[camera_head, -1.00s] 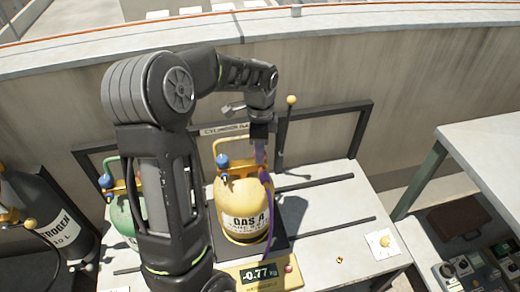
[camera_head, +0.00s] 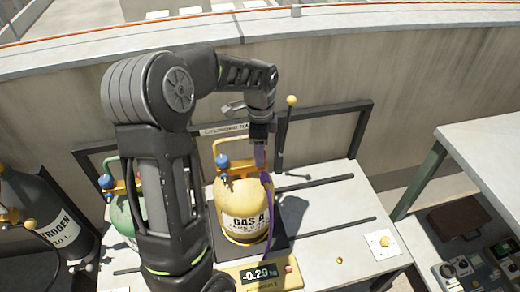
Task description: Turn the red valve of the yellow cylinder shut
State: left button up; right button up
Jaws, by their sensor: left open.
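The yellow cylinder (camera_head: 238,195), labelled GAS A, stands upright on a scale with a yellow front panel (camera_head: 262,276). The display reads -0.29 kg. A yellow frame and a blue knob (camera_head: 222,160) are at its top left. I cannot make out the red valve; my gripper is over the right side of the cylinder's top. My left gripper (camera_head: 260,157) points down there, open, its fingers small and partly unclear. I cannot tell whether it touches the cylinder. A purple strip runs down the cylinder's right side. My right gripper is not in view.
A green cylinder (camera_head: 123,214) stands left, partly behind my arm. A dark nitrogen cylinder (camera_head: 40,215) is further left. A thin rod with a yellow ball (camera_head: 291,100) rises close right of my gripper. A dark rail frame (camera_head: 362,130) stands behind.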

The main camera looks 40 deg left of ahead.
pick_arm(q)
notch_tip(320, 180, up, 8)
jog(key=shift+f+b, duration=0.1)
jog(key=shift+b, duration=0.2)
dwell(0.6)
